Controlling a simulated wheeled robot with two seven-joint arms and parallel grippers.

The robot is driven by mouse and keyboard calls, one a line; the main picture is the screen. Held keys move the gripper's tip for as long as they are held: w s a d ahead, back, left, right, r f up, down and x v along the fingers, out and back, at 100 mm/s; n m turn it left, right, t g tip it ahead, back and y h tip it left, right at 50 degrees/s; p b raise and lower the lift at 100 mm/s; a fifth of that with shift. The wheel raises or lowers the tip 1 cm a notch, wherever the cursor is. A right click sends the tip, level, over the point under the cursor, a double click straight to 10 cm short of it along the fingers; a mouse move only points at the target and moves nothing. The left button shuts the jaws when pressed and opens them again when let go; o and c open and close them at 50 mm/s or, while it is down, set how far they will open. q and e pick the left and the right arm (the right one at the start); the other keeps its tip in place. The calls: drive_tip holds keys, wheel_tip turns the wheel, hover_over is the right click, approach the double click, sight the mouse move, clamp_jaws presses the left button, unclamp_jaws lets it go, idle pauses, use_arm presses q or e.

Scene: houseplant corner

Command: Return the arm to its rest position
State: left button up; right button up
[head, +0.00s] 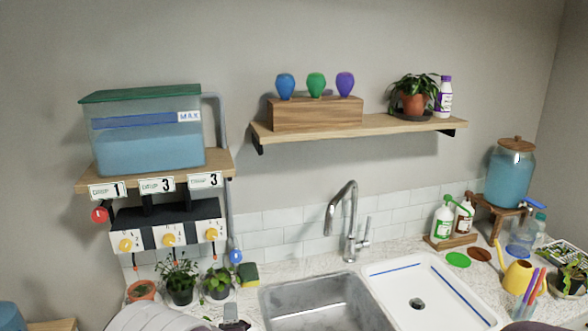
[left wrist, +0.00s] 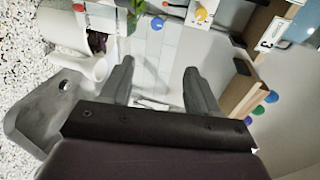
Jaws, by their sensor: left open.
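My left gripper (head: 232,316) shows low in the head view, at the bottom edge left of the sink, and only partly. In the left wrist view my left gripper (left wrist: 158,78) has its two fingers wide apart, with nothing between them. Tiled wall shows behind the gap. My pale left arm comes in at the bottom left of the head view. My right gripper cannot be seen.
Small potted plants (head: 180,284) and a green-yellow sponge (head: 250,274) stand near my left gripper. A sink (head: 325,305) and white drainboard (head: 425,293) lie to the right. A tank (head: 147,135) sits on a shelf above. A yellow watering can (head: 517,276) stands far right.

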use_arm(q)
drive_tip(key=s+d+f+n+g+h, duration=0.4)
drive_tip(key=s+f+n+g, duration=0.4)
drive_tip(key=s, duration=0.2)
drive_tip(key=s+a+r+n+g, duration=0.2)
drive_tip(key=s+a+n, duration=0.1)
drive_tip(key=s, duration=0.3)
drive_tip(key=s+a+r+n+g, duration=0.3)
drive_tip(key=s+a+n, duration=0.1)
drive_tip(key=s+a, duration=0.2)
drive_tip(key=shift+s+g+y, duration=0.3)
drive_tip(key=shift+s, duration=0.15)
